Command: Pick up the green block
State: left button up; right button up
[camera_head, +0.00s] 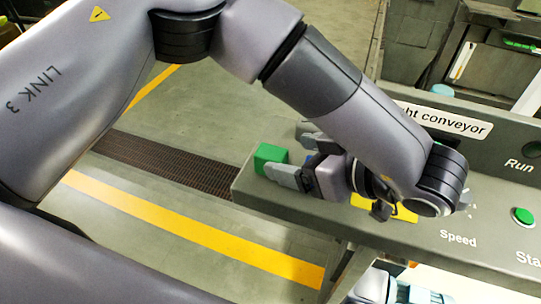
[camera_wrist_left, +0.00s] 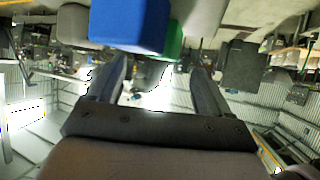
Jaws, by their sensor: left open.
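The green block (camera_head: 268,156) sits at the left end of the grey control console in the head view. In the left wrist view, part of the green block (camera_wrist_left: 174,42) shows behind a large blue block (camera_wrist_left: 130,22). My left gripper (camera_head: 287,156) is open, with its fingers pointing left at the green block. The lower fingertip overlaps the block's lower edge in the picture; I cannot tell whether they touch. A sliver of blue (camera_head: 311,160) shows between the fingers. The left fingers (camera_wrist_left: 159,62) are apart in the wrist view.
A yellow block or patch (camera_head: 386,208) lies on the console (camera_head: 290,205) under my left wrist, partly hidden. A conveyor sign (camera_head: 445,122) and a green button (camera_head: 523,216) are to the right. The floor left of the console is clear.

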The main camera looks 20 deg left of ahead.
aim_at(276, 154)
pick_arm(q)
jog(key=shift+x, duration=1.95)
jog(key=shift+s+f, duration=0.1)
grip_shut()
